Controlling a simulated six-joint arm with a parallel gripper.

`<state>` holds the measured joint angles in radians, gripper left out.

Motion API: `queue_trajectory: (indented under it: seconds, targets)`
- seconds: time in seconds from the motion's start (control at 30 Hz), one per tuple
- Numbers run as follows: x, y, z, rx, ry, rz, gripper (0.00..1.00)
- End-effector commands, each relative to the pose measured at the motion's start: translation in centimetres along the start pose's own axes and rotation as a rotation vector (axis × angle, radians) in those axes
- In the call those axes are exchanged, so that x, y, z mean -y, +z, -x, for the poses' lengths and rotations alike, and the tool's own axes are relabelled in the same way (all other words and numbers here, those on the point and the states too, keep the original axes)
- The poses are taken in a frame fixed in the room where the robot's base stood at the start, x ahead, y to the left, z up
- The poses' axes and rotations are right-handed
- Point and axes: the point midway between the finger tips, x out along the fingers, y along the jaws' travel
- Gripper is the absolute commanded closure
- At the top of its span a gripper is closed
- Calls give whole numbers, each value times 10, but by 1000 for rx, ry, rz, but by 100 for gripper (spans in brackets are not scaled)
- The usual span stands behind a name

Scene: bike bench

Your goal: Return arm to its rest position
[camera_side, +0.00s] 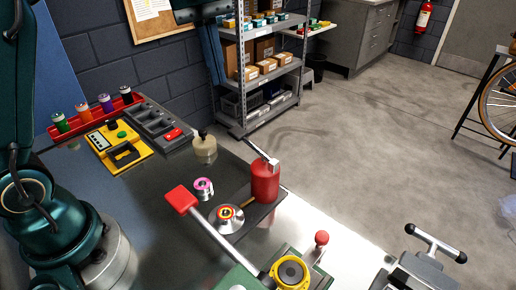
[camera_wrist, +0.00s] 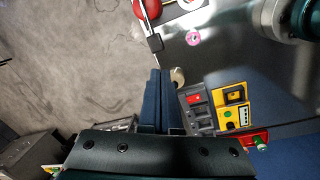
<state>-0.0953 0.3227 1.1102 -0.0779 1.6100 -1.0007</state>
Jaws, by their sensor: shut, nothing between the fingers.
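My gripper (camera_side: 216,80) hangs at the top of the side view, above the far end of the dark bench (camera_side: 160,200), with its dark blue fingers pointing down. In the wrist view my gripper (camera_wrist: 158,72) shows its fingers side by side, closed, with nothing between them. It is clear of the bench objects. The upper part of my arm is cut off by the top of the side view.
On the bench are a red rack (camera_side: 97,115) of several small cans, a yellow device (camera_side: 118,147), a cream bottle (camera_side: 204,149), a red canister (camera_side: 265,181) and a red-handled lever (camera_side: 181,200). A metal shelf (camera_side: 262,92) stands behind. Open floor (camera_side: 360,140) lies right.

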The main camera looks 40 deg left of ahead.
Motion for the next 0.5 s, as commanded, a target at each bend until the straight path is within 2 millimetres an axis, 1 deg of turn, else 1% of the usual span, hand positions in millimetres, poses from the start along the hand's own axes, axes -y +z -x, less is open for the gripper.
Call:
queue_trajectory:
  seconds: [0.03,0.1,0.23,0.37,0.5]
  targets:
    - [8,9,10,-19,25,-34,100]
    - [19,18,19,-43,53,-89,100]
    - [41,35,27,-93,101,-211,100]
    - [65,51,26,-150,142,-352,100]
    - [92,66,14,-217,175,-526,100]
